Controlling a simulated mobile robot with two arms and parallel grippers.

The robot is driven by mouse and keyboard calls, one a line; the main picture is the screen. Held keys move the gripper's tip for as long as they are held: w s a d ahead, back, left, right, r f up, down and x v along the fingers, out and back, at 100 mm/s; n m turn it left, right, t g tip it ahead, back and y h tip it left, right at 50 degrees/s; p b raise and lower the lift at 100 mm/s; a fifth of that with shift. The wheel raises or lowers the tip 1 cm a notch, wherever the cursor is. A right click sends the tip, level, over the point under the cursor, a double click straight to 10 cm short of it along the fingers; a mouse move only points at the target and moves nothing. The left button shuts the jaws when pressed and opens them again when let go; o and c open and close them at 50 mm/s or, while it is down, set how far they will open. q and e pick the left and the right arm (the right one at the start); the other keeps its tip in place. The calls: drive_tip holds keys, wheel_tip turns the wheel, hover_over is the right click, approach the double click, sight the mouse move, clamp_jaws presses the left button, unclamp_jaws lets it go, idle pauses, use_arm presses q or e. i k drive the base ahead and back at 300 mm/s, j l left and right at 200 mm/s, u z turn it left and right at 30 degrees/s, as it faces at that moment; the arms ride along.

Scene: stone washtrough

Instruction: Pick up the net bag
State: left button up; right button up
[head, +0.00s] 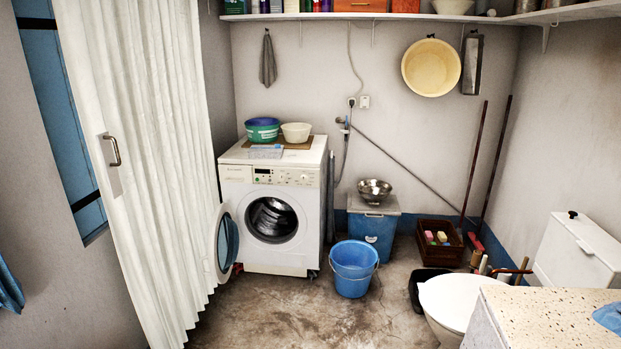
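I cannot make out a net bag for certain in the head view. A small pale bluish flat item (265,151) lies at the front of the washing machine's top, but it is too small to tell what it is. A blue hanging thing (9,290) is cut off at the left edge and is also unclear. Neither of my grippers shows.
The washing machine (240,180) has its round door (226,243) open. A green-blue basin (262,133) and a cream bowl (296,132) stand on top. A blue bucket (352,272), lidded blue bin (372,232), and toilet (452,300) stand nearby. Foreground floor is clear.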

sight(276, 151)
drive_tip(key=i, duration=0.55)
drive_tip(key=i+u, duration=0.15)
drive_tip(key=i, duration=0.4)
drive_tip(key=i+l, duration=0.15)
drive_tip(key=i, duration=0.4)
drive_tip(key=i+l+u, duration=0.15)
drive_tip(key=i, duration=0.4)
